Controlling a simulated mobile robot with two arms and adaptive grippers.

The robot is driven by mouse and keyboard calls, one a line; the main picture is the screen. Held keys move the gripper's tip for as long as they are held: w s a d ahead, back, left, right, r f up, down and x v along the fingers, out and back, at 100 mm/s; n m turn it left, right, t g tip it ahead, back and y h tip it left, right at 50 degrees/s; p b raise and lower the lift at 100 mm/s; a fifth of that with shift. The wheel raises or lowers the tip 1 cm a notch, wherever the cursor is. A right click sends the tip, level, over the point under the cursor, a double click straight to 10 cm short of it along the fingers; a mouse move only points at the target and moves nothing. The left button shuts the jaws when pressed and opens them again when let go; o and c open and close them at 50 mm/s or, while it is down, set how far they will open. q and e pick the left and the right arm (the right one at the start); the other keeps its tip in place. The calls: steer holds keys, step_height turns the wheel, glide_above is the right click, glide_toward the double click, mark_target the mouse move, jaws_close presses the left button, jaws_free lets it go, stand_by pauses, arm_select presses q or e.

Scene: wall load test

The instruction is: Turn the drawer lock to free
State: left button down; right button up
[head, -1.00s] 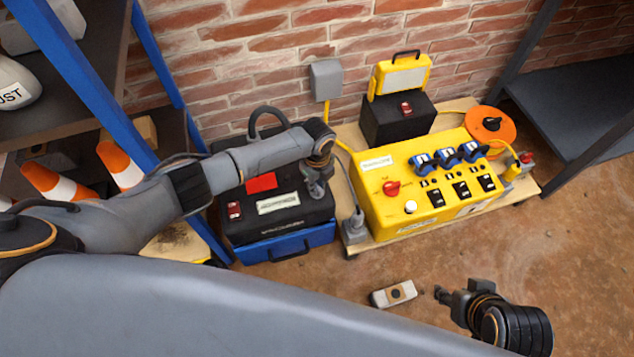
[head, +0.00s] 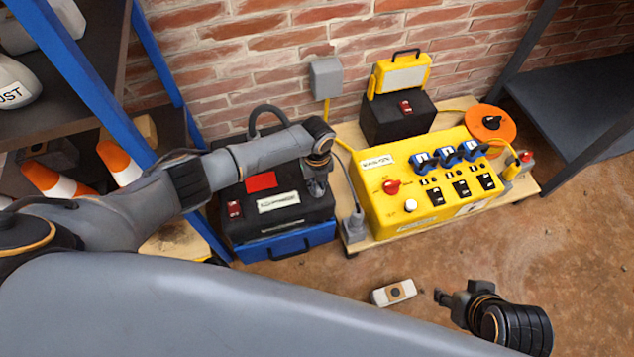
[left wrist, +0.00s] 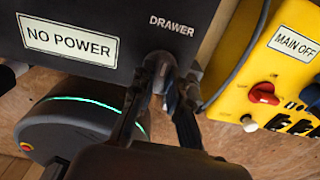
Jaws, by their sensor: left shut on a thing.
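The black case (head: 250,198) with a blue drawer (head: 290,245) at its bottom stands on the floor against the brick wall. In the left wrist view the black case (left wrist: 130,15) carries a "DRAWER" label (left wrist: 171,25) and a "NO POWER" label (left wrist: 67,38). My left gripper (head: 317,190) is at the case's right end, and its fingers (left wrist: 167,88) are shut on the drawer lock just below the "DRAWER" label. The lock is mostly hidden by the fingers, so its turn position cannot be told. My right gripper (head: 441,296) hangs over the floor, away from the case.
A yellow control box (head: 375,215) with a red knob (head: 391,187) stands close on the right, on a wooden board. A grey plug and cable (head: 354,222) lie between. A small beige device (head: 394,293) lies on the floor. Blue shelf posts (head: 160,70) stand left.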

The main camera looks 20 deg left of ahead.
mark_target(318, 186)
arm_select(q)
steer(key=c, duration=1.3)
jaws_free()
step_height(318, 186, up, 12)
steer(key=shift+s+d, duration=0.1)
